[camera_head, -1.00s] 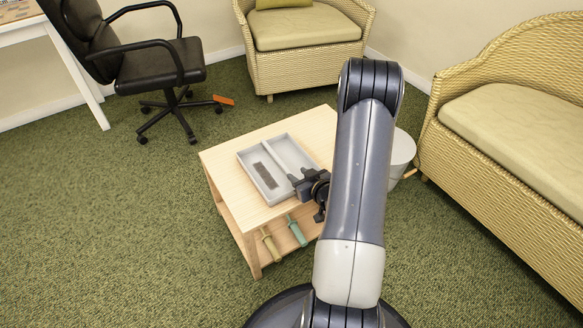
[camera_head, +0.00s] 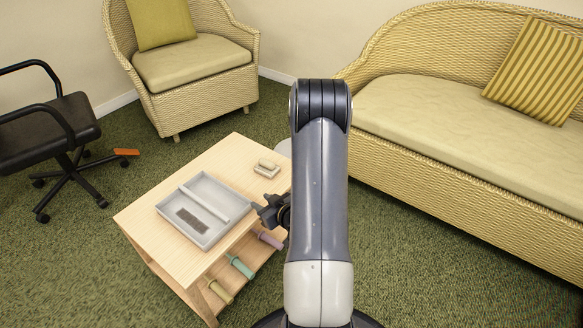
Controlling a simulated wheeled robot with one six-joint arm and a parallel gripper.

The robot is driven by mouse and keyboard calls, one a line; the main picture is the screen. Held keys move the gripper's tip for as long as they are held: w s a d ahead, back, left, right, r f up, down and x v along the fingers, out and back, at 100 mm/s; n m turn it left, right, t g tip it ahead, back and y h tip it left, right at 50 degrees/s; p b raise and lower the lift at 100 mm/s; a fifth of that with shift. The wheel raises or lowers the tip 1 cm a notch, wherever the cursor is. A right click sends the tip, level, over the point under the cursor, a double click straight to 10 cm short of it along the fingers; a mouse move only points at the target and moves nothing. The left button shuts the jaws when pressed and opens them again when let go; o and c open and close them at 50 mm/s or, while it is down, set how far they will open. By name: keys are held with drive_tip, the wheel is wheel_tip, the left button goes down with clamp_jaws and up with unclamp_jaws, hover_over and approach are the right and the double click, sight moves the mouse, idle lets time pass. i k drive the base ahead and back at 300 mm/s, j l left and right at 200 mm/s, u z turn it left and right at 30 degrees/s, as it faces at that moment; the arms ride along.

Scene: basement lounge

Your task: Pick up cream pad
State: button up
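A small cream block (camera_head: 267,168), which looks like the cream pad, lies on the back right part of the light wooden table (camera_head: 150,215). A thin darker line crosses it, so I cannot tell whether it is one piece or two. My gripper (camera_head: 266,212) is at the table's right edge, beside the grey tray (camera_head: 164,204) and nearer to me than the cream block. It appears apart from the block. The fingers are small, dark and partly hidden by my arm, so their opening is unclear.
The grey two-part tray holds a dark brown strip (camera_head: 192,220). Rolled items, beige (camera_head: 220,291), teal (camera_head: 241,267) and mauve (camera_head: 268,239), lie on the lower shelf. A wicker sofa (camera_head: 450,170) stands right, a wicker armchair (camera_head: 195,65) behind, an office chair (camera_head: 45,130) left.

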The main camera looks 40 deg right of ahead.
sight(265, 168)
drive_tip(key=z, duration=0.9)
